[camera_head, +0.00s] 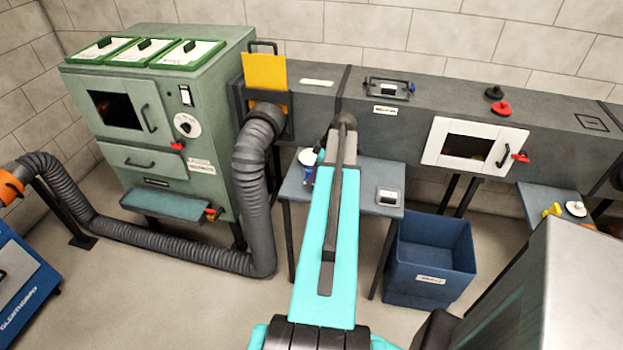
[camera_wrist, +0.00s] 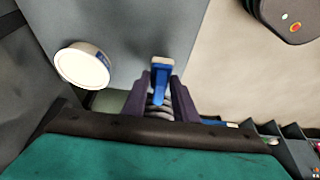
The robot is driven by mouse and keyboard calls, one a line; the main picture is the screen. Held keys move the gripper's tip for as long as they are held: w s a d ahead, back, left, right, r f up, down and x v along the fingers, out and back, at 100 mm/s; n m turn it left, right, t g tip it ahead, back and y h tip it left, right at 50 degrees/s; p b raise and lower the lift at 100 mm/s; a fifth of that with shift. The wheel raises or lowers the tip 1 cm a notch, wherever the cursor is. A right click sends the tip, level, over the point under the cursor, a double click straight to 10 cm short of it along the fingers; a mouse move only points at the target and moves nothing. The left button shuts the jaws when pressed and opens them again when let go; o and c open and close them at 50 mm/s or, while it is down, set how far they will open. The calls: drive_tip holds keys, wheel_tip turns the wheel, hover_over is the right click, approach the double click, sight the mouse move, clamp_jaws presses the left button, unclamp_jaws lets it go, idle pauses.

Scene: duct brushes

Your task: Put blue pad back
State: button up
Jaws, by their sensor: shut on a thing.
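My gripper (camera_wrist: 161,88) is shut on the blue pad (camera_wrist: 161,80), a small blue piece with a pale tan end that sticks out past the dark fingertips. In the wrist view it is in front of the grey surface of the small table (camera_wrist: 115,22). I cannot tell whether the pad touches the table. In the head view a bit of blue (camera_head: 309,176) shows beside my arm at the small table, and my arm hides most of the gripper.
A round white-topped tub (camera_wrist: 82,67) stands left of the gripper, on the small table (camera_head: 367,175). A labelled device (camera_head: 389,196) lies at the table's right. A blue bin (camera_head: 430,262) stands right of the table, and the grey duct (camera_head: 440,120) runs behind. A ribbed hose (camera_head: 250,190) is at left.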

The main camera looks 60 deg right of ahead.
drive_tip(key=shift+w+d+f, duration=0.1)
drive_tip(key=shift+w+d, duration=0.35)
drive_tip(key=shift+d, duration=0.05)
drive_tip(key=shift+f, duration=0.1)
drive_tip(key=shift+f+p, duration=0.9)
drive_tip(key=shift+f, duration=0.75)
drive_tip(key=shift+f, duration=0.2)
drive_tip(key=o, duration=1)
drive_tip(key=shift+r, duration=0.1)
drive_tip(key=shift+c, duration=0.2)
drive_tip(key=shift+r, duration=0.15)
drive_tip(key=b+v, duration=0.3)
drive_tip(key=v, duration=0.9)
